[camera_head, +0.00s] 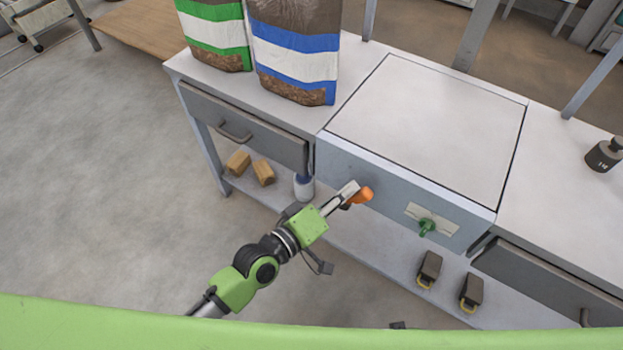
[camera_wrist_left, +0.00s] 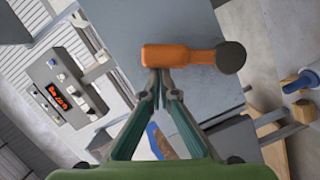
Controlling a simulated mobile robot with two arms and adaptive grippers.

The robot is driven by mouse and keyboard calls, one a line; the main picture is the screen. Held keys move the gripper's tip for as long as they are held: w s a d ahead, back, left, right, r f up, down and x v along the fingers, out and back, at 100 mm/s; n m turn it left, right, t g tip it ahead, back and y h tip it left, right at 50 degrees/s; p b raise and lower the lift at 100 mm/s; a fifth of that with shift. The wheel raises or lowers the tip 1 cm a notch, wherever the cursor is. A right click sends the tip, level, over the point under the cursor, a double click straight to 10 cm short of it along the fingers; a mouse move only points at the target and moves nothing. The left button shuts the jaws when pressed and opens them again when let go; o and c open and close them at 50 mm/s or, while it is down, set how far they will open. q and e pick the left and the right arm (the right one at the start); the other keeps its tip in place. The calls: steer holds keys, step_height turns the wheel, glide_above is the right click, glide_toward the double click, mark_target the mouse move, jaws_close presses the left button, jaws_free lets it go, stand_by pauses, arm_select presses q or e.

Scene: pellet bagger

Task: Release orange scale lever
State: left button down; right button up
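The orange lever (camera_head: 363,196) sits on the grey front face of the scale (camera_head: 465,105), left of a green knob on a pale plate (camera_head: 428,226). In the left wrist view the lever (camera_wrist_left: 180,55) lies across the picture, with its dark round pivot (camera_wrist_left: 230,57) at the right end. My left gripper (camera_head: 350,192) is at the lever. In the left wrist view its fingertips (camera_wrist_left: 159,74) are together at the lever's lower edge, near its free end. They look shut with nothing between them; whether they touch the lever is unclear. My right gripper is not in view.
Two filled bags (camera_head: 296,62) stand on the table left of the scale. A dark weight (camera_head: 604,155) stands at right. Drawers (camera_head: 245,128) flank the scale. Blocks and pedals (camera_head: 429,268) lie on the lower shelf. A red-lit display box (camera_wrist_left: 60,92) shows in the wrist view.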

arm_select(q)
steer(key=shift+s+d, duration=0.1)
steer(key=shift+s, duration=0.05)
stand_by(0.4)
steer(key=v, duration=1.2)
steer(key=shift+f, duration=0.1)
